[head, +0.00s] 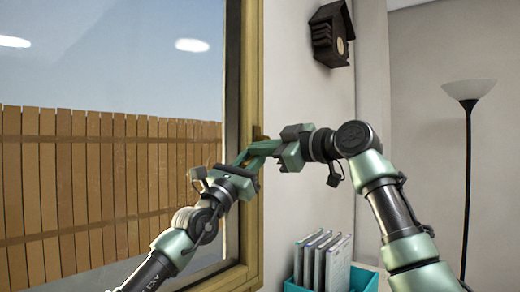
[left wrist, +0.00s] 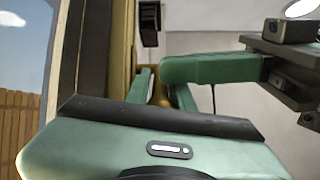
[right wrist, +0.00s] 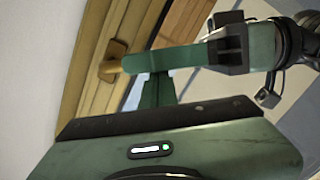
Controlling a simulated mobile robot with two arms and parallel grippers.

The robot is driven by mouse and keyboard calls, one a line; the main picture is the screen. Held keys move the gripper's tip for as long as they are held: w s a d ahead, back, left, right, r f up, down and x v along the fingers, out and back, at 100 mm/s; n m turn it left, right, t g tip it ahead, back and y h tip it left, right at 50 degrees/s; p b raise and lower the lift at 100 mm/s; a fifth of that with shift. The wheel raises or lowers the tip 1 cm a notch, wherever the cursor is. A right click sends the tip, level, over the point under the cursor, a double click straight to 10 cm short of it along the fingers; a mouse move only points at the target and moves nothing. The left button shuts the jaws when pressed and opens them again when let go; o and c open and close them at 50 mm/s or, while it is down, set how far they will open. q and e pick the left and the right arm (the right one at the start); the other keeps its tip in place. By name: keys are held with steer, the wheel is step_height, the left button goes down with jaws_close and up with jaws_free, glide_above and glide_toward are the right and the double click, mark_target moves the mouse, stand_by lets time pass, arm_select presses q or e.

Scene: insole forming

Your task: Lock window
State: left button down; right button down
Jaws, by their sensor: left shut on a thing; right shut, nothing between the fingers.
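The window (head: 130,120) has a wooden frame (head: 251,60) and fills the left of the head view. Its brass-coloured handle (right wrist: 112,66) sits on the frame in the right wrist view; only a small part of the handle (head: 258,132) shows above the grippers in the head view. My left gripper (left wrist: 160,88) is shut on the handle, which is mostly hidden between its fingers. My right gripper (head: 258,150) is shut and empty, close beside the left one; its fingers (right wrist: 155,90) are together just below the left fingers in the right wrist view.
A dark birdhouse (head: 329,34) hangs on the wall right of the window. A teal box (head: 291,285) with several upright books (head: 322,262) stands low below my right arm. A floor lamp (head: 468,150) stands at the far right. A wooden fence (head: 90,185) shows outside.

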arm_select(q)
steer(key=shift+a+r, duration=0.1)
steer(key=shift+r, duration=0.15)
